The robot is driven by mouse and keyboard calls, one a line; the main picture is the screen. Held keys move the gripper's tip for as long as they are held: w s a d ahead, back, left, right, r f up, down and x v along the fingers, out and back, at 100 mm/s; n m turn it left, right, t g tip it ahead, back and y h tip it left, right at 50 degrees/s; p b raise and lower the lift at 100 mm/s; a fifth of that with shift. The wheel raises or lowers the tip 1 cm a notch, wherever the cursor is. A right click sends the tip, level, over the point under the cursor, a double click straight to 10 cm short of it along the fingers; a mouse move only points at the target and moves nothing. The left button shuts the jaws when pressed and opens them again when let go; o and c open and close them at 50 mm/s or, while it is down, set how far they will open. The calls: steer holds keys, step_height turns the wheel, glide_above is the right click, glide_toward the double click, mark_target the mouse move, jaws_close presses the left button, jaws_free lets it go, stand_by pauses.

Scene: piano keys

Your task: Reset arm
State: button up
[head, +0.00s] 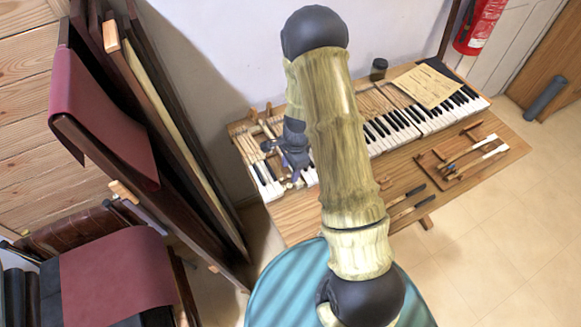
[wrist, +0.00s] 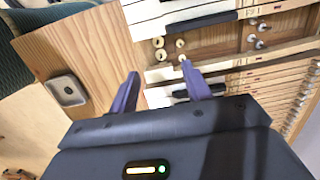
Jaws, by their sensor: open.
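My gripper (head: 292,163) is over the left part of the piano keyboard (head: 393,131) in the head view. My bamboo-textured arm crosses the middle of that view and hides part of the keys. In the wrist view, my gripper (wrist: 163,92) has its two purple fingers spread apart, with nothing held between them. White and black keys (wrist: 190,14) lie beyond the fingertips, beside an open section of the key frame with small round pegs (wrist: 170,48).
The wooden table (head: 293,215) holds the keyboard, a sheet of paper (head: 428,86), a dark jar (head: 378,69) and a tray with loose key parts (head: 470,158). Dark-handled tools (head: 407,200) lie near its front edge. Tall boards (head: 165,120) stand at left. A fire extinguisher (head: 479,25) hangs at right.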

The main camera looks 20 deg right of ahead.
stand_by(0.3)
steer(key=s+r+n+t, duration=0.1)
steer(key=s+r+n, duration=0.6)
steer(key=r, duration=0.4)
steer(key=s+r+n+t+h, duration=0.1)
steer(key=s+r+n, duration=0.6)
steer(key=r, duration=0.4)
steer(key=shift+s+r+n+t, duration=0.15)
steer(key=shift+r+n+t, duration=0.2)
steer(key=shift+n, duration=0.55)
steer(key=shift+c, duration=1.3)
